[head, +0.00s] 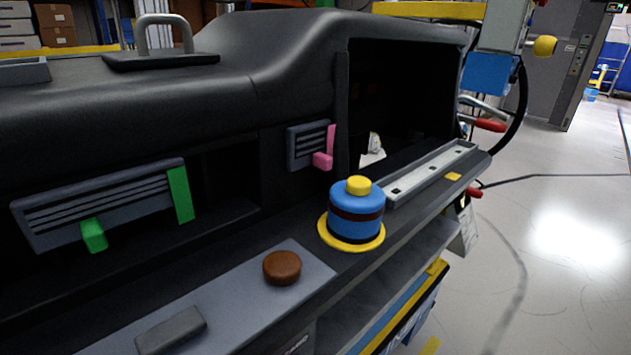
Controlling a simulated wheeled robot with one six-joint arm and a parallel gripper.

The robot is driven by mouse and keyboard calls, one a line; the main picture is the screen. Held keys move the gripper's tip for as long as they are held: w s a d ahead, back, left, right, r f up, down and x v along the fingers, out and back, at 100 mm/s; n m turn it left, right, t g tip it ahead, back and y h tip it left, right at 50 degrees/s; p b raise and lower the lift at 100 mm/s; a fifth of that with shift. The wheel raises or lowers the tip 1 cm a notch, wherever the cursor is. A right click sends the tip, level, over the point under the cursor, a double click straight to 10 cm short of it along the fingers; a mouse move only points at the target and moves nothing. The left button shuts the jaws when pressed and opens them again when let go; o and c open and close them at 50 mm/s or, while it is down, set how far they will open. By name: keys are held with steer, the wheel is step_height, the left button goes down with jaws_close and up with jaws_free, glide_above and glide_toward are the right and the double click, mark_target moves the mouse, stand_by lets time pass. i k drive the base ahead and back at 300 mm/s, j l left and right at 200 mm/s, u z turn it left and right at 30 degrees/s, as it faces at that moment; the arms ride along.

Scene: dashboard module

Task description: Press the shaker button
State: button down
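A blue round unit with a dark band and a yellow flange, which looks like the shaker, stands upright on the dashboard ledge (395,232), right of the middle in the head view. A small yellow button (358,185) sits on top of its blue body (356,202). Nothing covers or touches the button. A brown round knob (282,267) sits on a grey panel (240,295) to its lower left. My gripper is not in the picture.
A vent with green tabs (100,203) is at left and a smaller vent with a pink tab (308,145) is behind the blue unit. A grey rail (430,173) lies to its right. A grey block (171,331) is at the front. Open floor (560,250) lies right.

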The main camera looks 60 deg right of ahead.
mark_target(355, 185)
steer(key=l+z, duration=0.1)
steer(key=z, duration=0.25)
steer(key=k+l+z, duration=0.1)
steer(key=z, duration=0.3)
steer(key=l+z, duration=0.1)
steer(key=z, duration=0.25)
steer(key=k, duration=0.05)
